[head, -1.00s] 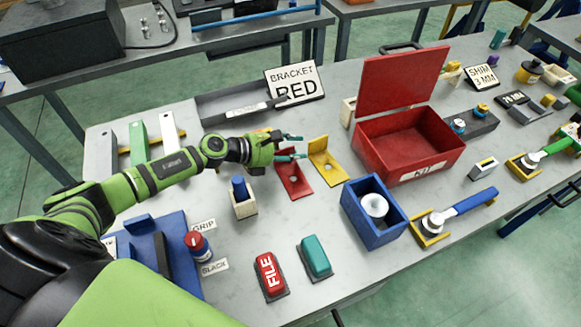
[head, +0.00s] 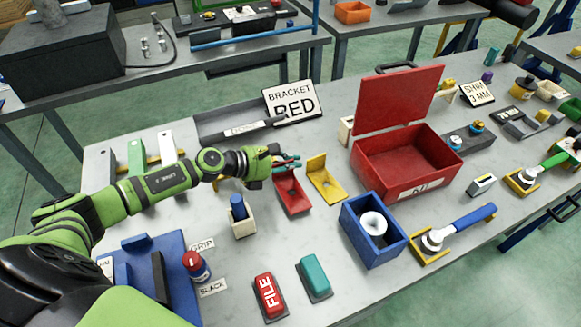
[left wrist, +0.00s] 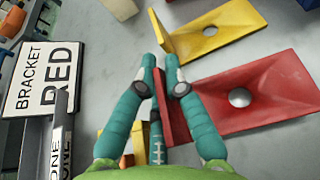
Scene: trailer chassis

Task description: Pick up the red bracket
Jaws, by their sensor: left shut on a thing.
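The red bracket (head: 291,193) is an L-shaped piece with a round hole in its base. It also shows in the left wrist view (left wrist: 237,97). My left gripper (head: 288,161) has its teal fingers shut on the bracket's upright plate, one finger on each side. In the left wrist view the fingertips (left wrist: 164,77) pinch the red plate near its end. The bracket's base seems to lie on or very near the grey table (head: 330,232); I cannot tell if there is a gap. My right gripper is not in view.
A yellow bracket (head: 325,178) stands close to the right of the red one. Also near are the open red box (head: 397,166), a blue box (head: 373,236), a sign reading BRACKET RED (head: 295,101) and a blue peg in a cream block (head: 242,224).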

